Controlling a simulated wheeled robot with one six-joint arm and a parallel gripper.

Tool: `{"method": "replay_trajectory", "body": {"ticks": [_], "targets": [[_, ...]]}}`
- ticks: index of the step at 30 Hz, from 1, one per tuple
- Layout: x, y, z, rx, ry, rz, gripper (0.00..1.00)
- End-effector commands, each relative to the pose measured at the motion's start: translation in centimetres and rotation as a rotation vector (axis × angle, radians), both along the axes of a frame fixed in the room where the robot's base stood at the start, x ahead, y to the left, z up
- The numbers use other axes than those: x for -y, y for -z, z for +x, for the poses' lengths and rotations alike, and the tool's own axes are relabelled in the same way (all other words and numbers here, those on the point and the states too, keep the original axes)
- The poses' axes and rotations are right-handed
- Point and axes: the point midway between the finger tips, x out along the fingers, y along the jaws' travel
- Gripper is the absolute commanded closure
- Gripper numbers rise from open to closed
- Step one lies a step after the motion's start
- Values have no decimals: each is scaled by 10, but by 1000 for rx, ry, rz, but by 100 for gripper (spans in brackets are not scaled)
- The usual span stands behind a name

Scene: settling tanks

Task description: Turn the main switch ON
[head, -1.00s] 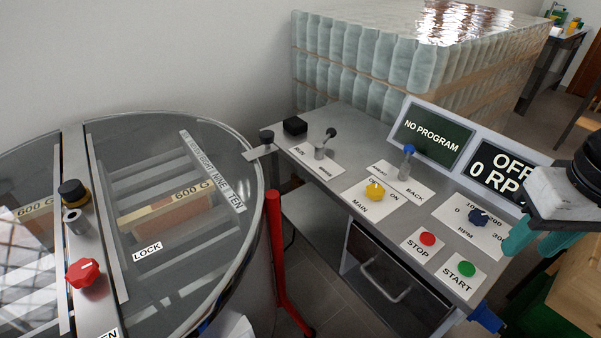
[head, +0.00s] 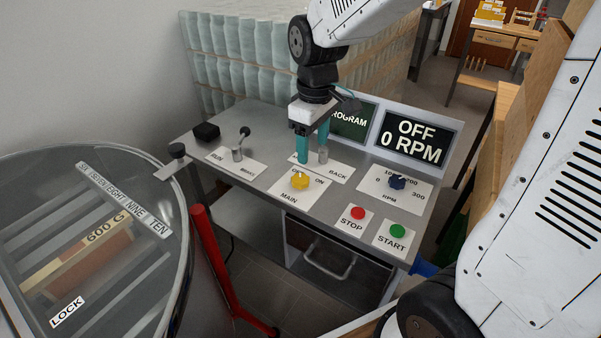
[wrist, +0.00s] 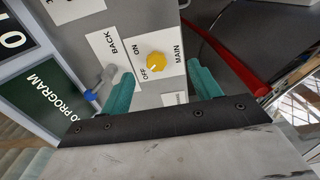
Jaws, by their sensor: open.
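The main switch is a yellow knob (head: 300,181) on a white plate marked MAIN, OFF and ON, on the grey control panel (head: 345,207). In the wrist view the yellow knob (wrist: 156,65) shows its dark pointer mark toward OFF. My gripper (head: 313,160) has teal fingers. It is open and empty, just behind and above the knob in the head view. In the wrist view the knob lies ahead, between the lines of my two fingers (wrist: 163,80), and nothing touches it. A screen (head: 415,140) reads OFF, 0 RPM.
A lever (head: 323,154) on the BACK plate stands close beside my fingers. The panel also carries a RUN lever (head: 238,154), a blue RPM knob (head: 397,182), a red STOP button (head: 358,213) and a green START button (head: 397,231). A glass-lidded drum (head: 110,240) stands at left.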

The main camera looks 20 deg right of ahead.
Motion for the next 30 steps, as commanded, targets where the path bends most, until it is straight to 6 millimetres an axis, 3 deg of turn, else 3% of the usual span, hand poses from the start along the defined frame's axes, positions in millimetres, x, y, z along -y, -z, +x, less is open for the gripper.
{"method": "replay_trajectory", "body": {"ticks": [3, 9, 14, 24, 30], "targets": [[-4, 23, 26, -17, -74, -2, 37], [-8, 45, 47, -23, -146, -3, 37], [-8, 59, 50, -26, -157, -2, 37], [-8, 112, 49, -28, -155, -2, 37], [-8, 125, 50, -25, -155, -3, 37]]}}
